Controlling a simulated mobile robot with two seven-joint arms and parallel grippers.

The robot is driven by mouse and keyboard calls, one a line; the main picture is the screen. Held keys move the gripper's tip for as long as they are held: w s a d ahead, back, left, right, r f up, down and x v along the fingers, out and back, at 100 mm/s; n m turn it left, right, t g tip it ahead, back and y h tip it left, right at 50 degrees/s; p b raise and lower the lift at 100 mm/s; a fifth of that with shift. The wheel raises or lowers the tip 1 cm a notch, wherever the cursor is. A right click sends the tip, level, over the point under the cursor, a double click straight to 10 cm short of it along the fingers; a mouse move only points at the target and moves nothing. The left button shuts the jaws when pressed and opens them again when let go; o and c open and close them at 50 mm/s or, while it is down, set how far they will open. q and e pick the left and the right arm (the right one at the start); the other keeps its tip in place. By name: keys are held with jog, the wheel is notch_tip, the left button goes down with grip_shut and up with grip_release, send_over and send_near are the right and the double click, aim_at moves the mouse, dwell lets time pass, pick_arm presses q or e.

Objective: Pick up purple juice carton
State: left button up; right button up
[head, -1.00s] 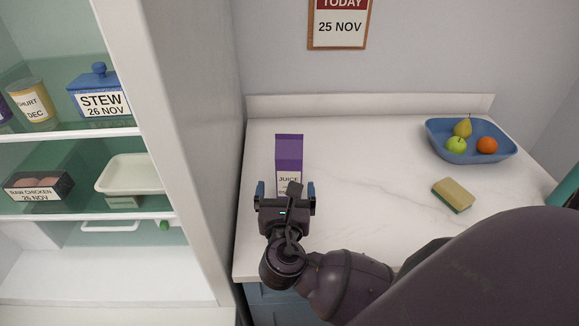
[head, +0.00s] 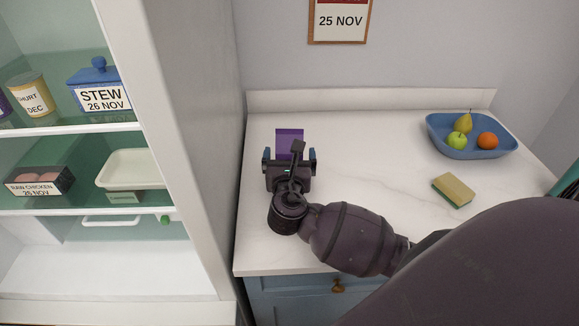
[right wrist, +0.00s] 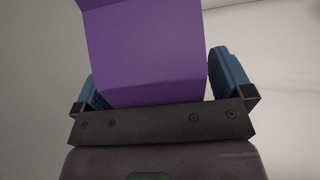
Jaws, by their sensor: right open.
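The purple juice carton (head: 289,138) stands on the white counter near its left side, by the fridge wall. My right gripper (head: 289,156) is in front of it and hides its lower part and label. In the right wrist view the carton (right wrist: 148,50) fills the space between the two blue finger pads of my right gripper (right wrist: 160,80). The jaws are open, with one finger on each side of the carton. A narrow gap shows between the carton and the right finger; contact on the left is unclear. My left gripper is not in view.
A blue bowl of fruit (head: 499,153) and a yellow-green sponge (head: 453,190) are on the counter to the right. An open fridge with shelves (head: 70,212) and its white side wall (head: 185,150) stand at the left. The counter's middle (head: 370,150) is clear.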

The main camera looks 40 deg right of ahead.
jog(key=shift+c, duration=0.3)
jog(key=c, duration=1.2)
jog(key=shift+c, duration=0.9)
jog(key=shift+r, duration=0.1)
